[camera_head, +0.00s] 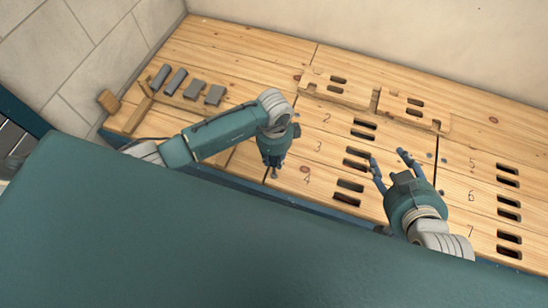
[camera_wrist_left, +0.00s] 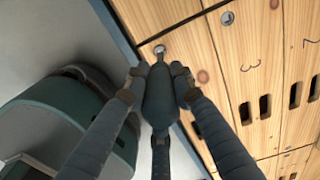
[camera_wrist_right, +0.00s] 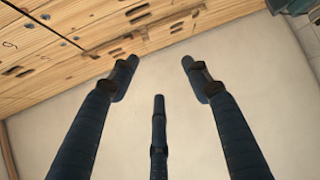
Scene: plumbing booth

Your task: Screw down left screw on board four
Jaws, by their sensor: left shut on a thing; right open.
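My left gripper (camera_head: 272,160) is shut on a dark screwdriver, whose handle (camera_wrist_left: 159,98) sits between the fingers in the left wrist view. The screwdriver's shaft points at a round metal screw (camera_wrist_left: 160,50) near the wooden edge; its tip is at or just over the head, and I cannot tell whether they touch. In the head view this is left of the numeral on board four (camera_head: 322,188). My right gripper (camera_head: 387,157) is open and empty above the boards, right of board three's slots; its spread fingers also show in the right wrist view (camera_wrist_right: 160,62).
Loose slotted wooden pieces (camera_head: 338,88) lie at the back, and several grey blocks (camera_head: 194,89) stand on the left. Slotted boards five to seven (camera_head: 485,210) fill the right. The bench's front edge runs close below the left gripper.

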